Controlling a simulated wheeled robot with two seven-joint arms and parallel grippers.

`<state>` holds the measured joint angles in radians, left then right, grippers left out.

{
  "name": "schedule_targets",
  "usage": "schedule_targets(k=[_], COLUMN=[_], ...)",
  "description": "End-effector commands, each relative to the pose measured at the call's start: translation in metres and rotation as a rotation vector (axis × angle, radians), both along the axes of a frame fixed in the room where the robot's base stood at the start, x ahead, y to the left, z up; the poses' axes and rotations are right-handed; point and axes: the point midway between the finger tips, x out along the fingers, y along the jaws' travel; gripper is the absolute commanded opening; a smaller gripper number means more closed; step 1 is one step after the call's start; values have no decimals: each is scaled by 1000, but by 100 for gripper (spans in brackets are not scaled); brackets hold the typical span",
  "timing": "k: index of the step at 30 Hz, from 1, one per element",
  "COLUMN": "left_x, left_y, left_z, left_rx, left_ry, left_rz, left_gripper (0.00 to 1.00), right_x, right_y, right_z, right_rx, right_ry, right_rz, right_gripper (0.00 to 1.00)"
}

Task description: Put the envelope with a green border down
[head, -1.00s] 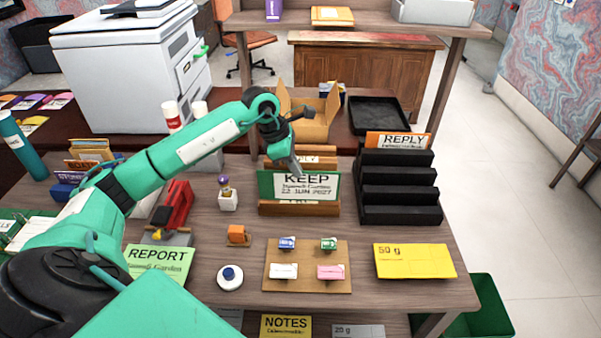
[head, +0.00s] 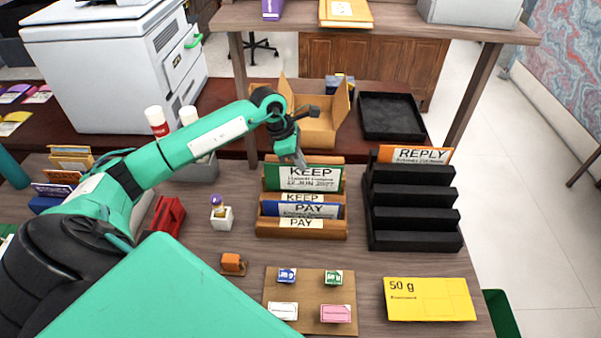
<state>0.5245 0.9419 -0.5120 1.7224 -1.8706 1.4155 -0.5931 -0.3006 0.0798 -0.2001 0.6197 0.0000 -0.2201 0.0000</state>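The green-bordered envelope (head: 315,179), marked KEEP, stands upright at the back of the wooden rack (head: 285,229) in the head view. Its lower edge meets or sits behind a wooden slat, and I cannot tell whether it rests on the slot floor. My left gripper (head: 301,161) is at its top edge, coming from behind and above, and looks shut on it; the fingertips are small here. In front of it, the rack has slots with KEEP and PAY labels, and a blue-bordered envelope (head: 270,208) stands in the middle. My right gripper is not in view.
A black stepped rack (head: 415,221) with an orange REPLY envelope (head: 433,154) stands to the right. A yellow 50 g envelope (head: 430,300) and a board (head: 309,297) with stamps lie in front. An open cardboard box (head: 318,131) and black tray (head: 391,117) are behind.

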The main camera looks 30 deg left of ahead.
Motion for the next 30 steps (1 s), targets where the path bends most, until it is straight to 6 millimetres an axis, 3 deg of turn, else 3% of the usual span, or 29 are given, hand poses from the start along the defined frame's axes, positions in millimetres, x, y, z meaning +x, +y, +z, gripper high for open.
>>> schedule_targets(k=[12,23,24,27,30], left_x=[0,1,1,1,1], left_y=[-1,0,0,0,0], left_z=[-43,-51,-49,-49,-49], left_rx=[-2,1,1,1,1], left_ry=[1,-1,-1,-1,-1], left_rz=[1,-1,-1,-1,-1], left_gripper=[0,0,10,26,26], right_x=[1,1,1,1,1], right_y=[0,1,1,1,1], right_z=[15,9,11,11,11], right_rx=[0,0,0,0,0], right_ry=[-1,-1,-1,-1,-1], right_rz=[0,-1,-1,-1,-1], right_gripper=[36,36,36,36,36])
